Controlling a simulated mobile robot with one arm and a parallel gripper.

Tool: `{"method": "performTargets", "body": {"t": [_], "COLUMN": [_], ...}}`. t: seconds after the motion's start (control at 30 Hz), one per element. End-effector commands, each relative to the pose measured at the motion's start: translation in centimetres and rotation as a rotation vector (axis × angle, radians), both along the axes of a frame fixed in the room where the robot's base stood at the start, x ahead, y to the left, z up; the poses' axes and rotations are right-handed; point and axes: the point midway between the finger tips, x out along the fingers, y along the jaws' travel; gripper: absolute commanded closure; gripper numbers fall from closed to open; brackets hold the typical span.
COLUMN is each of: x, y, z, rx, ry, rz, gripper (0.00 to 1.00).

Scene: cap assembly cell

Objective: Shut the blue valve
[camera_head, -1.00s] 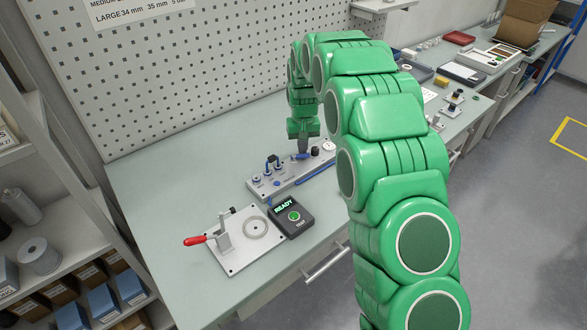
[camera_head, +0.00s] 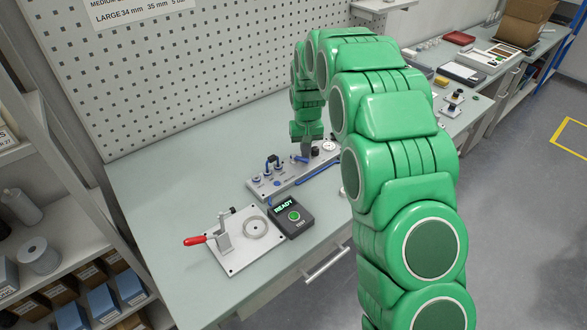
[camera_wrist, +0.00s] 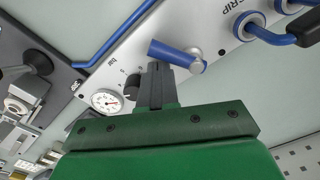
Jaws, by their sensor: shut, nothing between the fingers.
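The blue valve is a blue lever (camera_wrist: 174,51) on a silver hub (camera_wrist: 196,54), mounted on a grey-white panel (camera_wrist: 105,73). In the wrist view the lever lies crosswise to the panel's long edge. The lever also shows in the head view (camera_head: 298,159), beside my fingers. My gripper (camera_wrist: 161,68) is shut and empty, its fingertips right beside the lever. I cannot tell whether they touch it. In the head view my gripper (camera_head: 306,152) points down over the panel's right half, hiding part of the valve.
A gauge (camera_wrist: 106,101) and a black knob (camera_wrist: 132,83) are close to my fingers. A READY tester (camera_head: 291,216) and a red-handled clamp plate (camera_head: 238,243) are in front. The bench left of the panel is clear.

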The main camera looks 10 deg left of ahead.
Motion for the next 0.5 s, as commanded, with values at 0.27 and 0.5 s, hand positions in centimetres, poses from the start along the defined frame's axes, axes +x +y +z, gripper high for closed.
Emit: {"method": "performTargets", "body": {"t": [0.27,0.5], "x": [-0.06,-0.5], "y": [-0.05,-0.15], "z": [-0.03,-0.04], "rx": [0.0,-0.001], "ry": [0.001,0.002], "rz": [0.0,0.0], "gripper": [1.0,1.0]}}
